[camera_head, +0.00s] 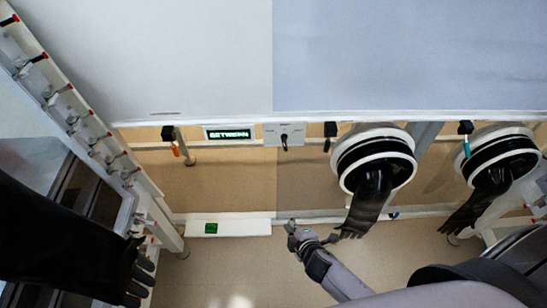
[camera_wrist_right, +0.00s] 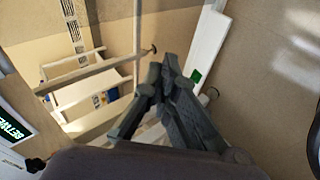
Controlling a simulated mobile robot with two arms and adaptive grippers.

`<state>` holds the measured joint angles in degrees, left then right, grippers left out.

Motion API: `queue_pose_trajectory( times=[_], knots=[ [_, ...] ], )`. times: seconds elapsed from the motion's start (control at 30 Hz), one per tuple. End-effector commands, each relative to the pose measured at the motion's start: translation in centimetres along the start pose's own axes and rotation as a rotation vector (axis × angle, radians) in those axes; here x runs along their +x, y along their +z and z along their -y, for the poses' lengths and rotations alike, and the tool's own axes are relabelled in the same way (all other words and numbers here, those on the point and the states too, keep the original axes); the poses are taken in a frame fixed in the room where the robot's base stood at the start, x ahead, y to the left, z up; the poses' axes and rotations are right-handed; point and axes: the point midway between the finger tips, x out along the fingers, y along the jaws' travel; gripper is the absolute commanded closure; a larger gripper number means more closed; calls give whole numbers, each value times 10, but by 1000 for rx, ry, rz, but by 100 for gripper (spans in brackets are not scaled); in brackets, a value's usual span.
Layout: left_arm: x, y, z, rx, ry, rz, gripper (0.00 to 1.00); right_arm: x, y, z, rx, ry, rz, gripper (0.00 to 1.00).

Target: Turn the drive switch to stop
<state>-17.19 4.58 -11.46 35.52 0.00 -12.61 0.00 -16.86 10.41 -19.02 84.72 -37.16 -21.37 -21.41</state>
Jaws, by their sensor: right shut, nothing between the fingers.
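The drive switch (camera_head: 284,141) is a small black knob on a light plate under the edge of the large pale panel in the head view. Its pointer hangs roughly downward. Left of it a display (camera_head: 229,134) reads "BETWEEN" in green; part of it also shows at the left edge of the right wrist view (camera_wrist_right: 14,124). My right gripper (camera_head: 291,224) is below the switch in the picture, clearly apart from it. In the right wrist view its fingers (camera_wrist_right: 170,63) are together with nothing between them. The switch does not show there. My left gripper is not in view.
Two black glove ports (camera_head: 374,139) (camera_head: 503,147) with hanging black gloves are to the right. Another black glove (camera_head: 60,235) fills the lower left. A white rail (camera_head: 250,226) with a green sign lies below the display. A rack with valves (camera_head: 75,120) slants along the left.

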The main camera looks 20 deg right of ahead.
Motion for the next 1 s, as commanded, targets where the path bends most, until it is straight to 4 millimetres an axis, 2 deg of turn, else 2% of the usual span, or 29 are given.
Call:
queue_pose_trajectory(
  times=[0.03, 0.1, 0.2, 0.33, 0.43, 0.57, 0.73, 1.0],
  knots=[
    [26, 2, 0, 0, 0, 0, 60, 8, -14, -20, -80, 82, -30, 100],
    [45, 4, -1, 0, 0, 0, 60, 1, -36, -59, -199, 205, -58, 100],
    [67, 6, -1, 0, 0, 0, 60, -21, -64, -110, -348, 377, -72, 100],
    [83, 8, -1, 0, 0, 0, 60, -53, -86, -155, -464, 537, -64, 100],
    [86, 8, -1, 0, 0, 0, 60, -69, -94, -173, -506, 600, -54, 100],
    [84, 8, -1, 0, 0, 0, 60, -72, -98, -185, -521, 623, -49, 100],
    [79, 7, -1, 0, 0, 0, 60, -51, -104, -200, -519, 622, -50, 100],
    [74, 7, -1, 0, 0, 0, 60, -2, -115, -231, -518, 620, -50, 100]
  ],
)
